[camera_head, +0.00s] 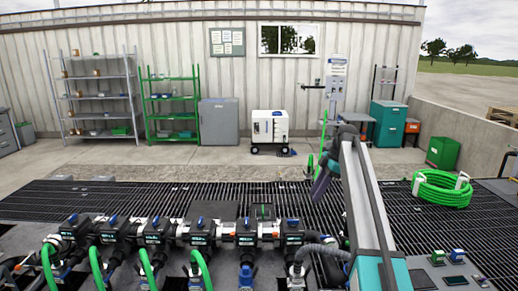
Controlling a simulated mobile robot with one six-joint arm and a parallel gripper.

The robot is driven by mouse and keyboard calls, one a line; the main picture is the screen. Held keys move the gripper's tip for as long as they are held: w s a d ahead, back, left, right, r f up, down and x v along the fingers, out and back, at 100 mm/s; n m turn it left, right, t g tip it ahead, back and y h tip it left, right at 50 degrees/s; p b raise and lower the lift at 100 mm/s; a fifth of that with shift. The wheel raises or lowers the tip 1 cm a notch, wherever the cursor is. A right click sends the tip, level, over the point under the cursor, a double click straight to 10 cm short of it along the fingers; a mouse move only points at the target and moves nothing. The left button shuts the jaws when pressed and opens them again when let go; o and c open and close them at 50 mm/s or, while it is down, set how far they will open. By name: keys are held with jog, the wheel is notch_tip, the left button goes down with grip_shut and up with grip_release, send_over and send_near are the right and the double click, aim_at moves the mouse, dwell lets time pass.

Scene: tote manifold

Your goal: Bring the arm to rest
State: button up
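My arm rises from the lower right of the head view and reaches up and away over the floor grating. Its far end bends back down to the left. My gripper (320,187) is at this end, above the grating and beyond the row of valves. It is small and dark, and its fingers cannot be made out. A thin green hose (323,135) shows just behind and beside the wrist. I cannot tell whether it touches the gripper.
A manifold of valves (199,233) with green hoses runs along the front left. A coiled green hose (441,188) lies on the grating (100,195) at right. A white wheeled unit (270,128), a grey cabinet (219,122) and shelves (103,92) stand by the back wall.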

jog(key=s+a+f+m+g+h+b, duration=0.1)
jog(key=s+a+f+m+b, duration=0.15)
jog(key=s+f, duration=0.9)
jog(key=s+a+f+m+g+b, duration=0.1)
jog(key=s+f+m, duration=0.3)
jog(key=f, duration=1.5)
jog(key=s+a+f+m+g+h+b, duration=0.1)
jog(key=s+a+f+m+b, duration=0.15)
jog(key=s+f, duration=0.95)
jog(key=s+f+m+g+h+b, duration=0.1)
jog(key=s+f+m, duration=0.3)
jog(key=s+f, duration=0.9)
jog(key=s+f+m+g+h+b, duration=0.1)
jog(key=s+f+m+b, duration=0.2)
jog(key=s+f, duration=1)
jog(key=s+m, duration=0.2)
jog(key=s, duration=0.5)
jog(key=shift+d+f+g+h, duration=0.15)
jog(key=shift+d+g+h, duration=0.15)
jog(key=shift+g+h, duration=0.1)
jog(key=shift+s, duration=0.1)
